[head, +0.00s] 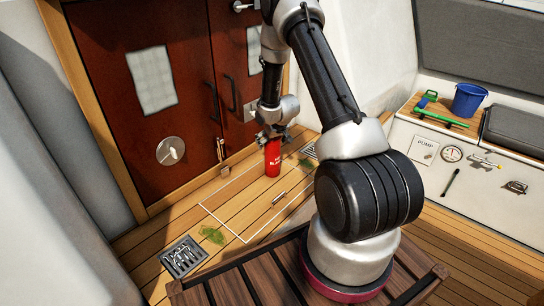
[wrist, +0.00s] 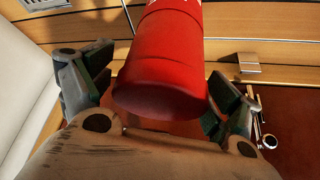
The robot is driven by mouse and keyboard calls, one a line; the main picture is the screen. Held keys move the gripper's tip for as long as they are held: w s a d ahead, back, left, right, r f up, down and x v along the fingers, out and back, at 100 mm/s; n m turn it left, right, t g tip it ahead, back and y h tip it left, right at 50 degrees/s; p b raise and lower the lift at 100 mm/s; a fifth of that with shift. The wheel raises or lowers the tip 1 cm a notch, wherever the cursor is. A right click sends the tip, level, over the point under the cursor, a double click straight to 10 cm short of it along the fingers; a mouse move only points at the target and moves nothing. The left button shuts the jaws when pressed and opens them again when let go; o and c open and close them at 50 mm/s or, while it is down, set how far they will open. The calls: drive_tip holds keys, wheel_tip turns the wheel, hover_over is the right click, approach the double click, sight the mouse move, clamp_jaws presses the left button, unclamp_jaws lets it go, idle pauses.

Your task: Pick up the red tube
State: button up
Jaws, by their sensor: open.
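The red tube (head: 273,160) stands upright on the wooden deck, inside a white outlined rectangle, with pale lettering on its side. My gripper (head: 271,137) is directly above it, fingers pointing down around its top end. In the wrist view the tube (wrist: 168,55) lies between the two spread fingers of my gripper (wrist: 160,90), its near end facing the camera. The far end of the tube is cut off by the picture edge there.
Dark red doors (head: 150,90) with handles rise just behind the tube. A small dark stick (head: 279,198) and a green leafy patch (head: 212,235) lie on the deck, near a metal drain grate (head: 184,257). A blue bucket (head: 469,101) stands on the right bench.

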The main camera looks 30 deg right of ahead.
drive_tip(key=shift+w+f, duration=0.3)
drive_tip(key=shift+f, duration=0.25)
drive_tip(key=c, duration=1.9)
